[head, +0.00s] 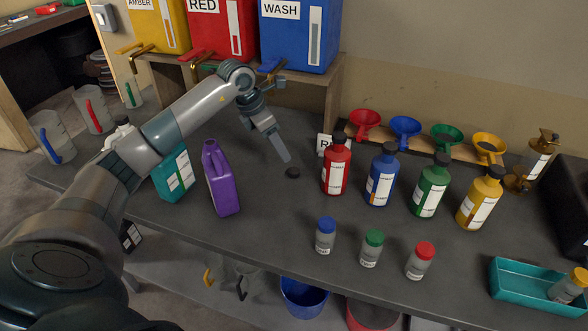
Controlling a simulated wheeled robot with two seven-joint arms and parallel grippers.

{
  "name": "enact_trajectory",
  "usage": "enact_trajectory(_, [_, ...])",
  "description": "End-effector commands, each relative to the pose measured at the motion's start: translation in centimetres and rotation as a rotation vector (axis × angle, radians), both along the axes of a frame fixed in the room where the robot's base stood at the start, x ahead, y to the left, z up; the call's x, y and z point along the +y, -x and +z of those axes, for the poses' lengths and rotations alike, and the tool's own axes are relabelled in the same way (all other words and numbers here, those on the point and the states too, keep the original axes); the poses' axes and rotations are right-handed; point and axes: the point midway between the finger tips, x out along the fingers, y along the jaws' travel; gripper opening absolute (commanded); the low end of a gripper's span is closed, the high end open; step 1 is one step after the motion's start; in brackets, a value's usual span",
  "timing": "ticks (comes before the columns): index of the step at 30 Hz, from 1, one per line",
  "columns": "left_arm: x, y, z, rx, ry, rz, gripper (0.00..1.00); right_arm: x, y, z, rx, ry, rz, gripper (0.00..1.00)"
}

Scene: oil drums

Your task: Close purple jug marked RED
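The purple jug (224,187) stands upright on the grey table, left of centre. No dark cap shows on its neck, and no RED mark is readable on the side I see. A small black cap (293,172) lies on the table to the right of the jug. My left gripper (286,157) points down just above and behind this cap, apart from the jug. Its fingers overlap in this view, so its opening is hidden. My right gripper is out of view.
A teal jug (174,178) stands left of the purple one, partly behind my arm. Red (337,170), blue (381,179), green (432,190) and yellow (479,203) bottles stand right. Small jars (326,237) stand in front. Drums (222,28) sit on a shelf behind. Table between jug and cap is clear.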

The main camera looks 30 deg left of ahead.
Motion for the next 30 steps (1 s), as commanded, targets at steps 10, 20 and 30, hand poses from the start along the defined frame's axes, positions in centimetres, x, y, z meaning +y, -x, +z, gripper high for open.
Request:
enact_trajectory(10, [-1.1,-1.8,-4.7,0.001,0.002,0.000,0.51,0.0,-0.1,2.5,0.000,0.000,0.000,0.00])
enact_trajectory(20, [-1.1,-2.0,-5.6,0.000,-0.001,0.000,0.51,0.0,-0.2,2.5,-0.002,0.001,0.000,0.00])
enact_trajectory(30, [-1.2,-2.5,-6.2,0.002,0.002,0.002,0.51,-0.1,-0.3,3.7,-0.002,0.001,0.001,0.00])
